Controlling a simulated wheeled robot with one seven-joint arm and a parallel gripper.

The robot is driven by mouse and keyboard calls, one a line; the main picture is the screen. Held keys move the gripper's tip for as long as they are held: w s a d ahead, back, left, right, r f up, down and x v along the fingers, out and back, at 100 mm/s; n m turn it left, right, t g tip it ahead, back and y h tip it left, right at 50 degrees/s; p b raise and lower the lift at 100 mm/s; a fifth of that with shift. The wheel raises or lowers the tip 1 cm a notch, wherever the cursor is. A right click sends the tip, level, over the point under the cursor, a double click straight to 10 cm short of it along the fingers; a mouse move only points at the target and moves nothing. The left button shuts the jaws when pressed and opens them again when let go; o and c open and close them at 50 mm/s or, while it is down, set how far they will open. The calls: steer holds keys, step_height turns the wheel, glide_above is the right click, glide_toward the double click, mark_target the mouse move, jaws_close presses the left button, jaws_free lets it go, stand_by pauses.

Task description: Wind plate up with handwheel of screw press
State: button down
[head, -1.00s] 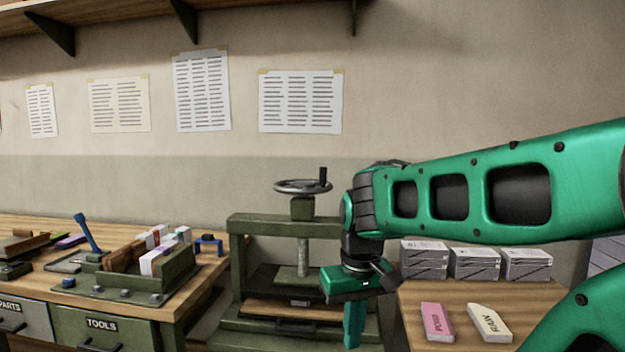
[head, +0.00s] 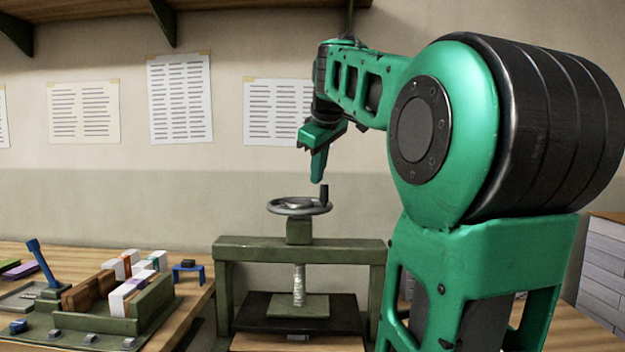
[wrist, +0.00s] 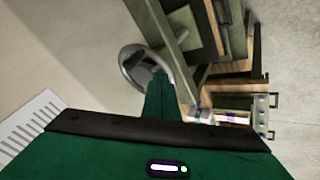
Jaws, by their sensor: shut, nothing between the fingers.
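The screw press (head: 235,248) has a dark green frame, with its round metal handwheel (head: 284,207) on top. The handwheel's upright black handle (head: 324,194) is at the wheel's right side. A threaded screw (head: 299,284) runs down to the press plate (head: 299,306) below the crossbar. My gripper (head: 318,178) is shut and empty, pointing down just above the handle; I cannot tell whether it touches it. In the wrist view the handwheel (wrist: 128,66) is partly covered by my shut fingers (wrist: 160,82), and the handle is hidden.
A wooden bench (head: 190,318) at left carries a green rack (head: 157,302) with bundles and a lever with a blue handle (head: 42,262). Papers (head: 180,98) hang on the wall behind. My arm covers much of the right side.

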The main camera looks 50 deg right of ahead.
steer(key=w+d+f, duration=0.4)
steer(key=d+f, duration=0.2)
steer(key=shift+w+d+f, duration=0.25)
steer(key=shift+w+d, duration=0.1)
steer(key=shift+d, duration=0.05)
steer(key=shift+w+a, duration=0.1)
stand_by(0.3)
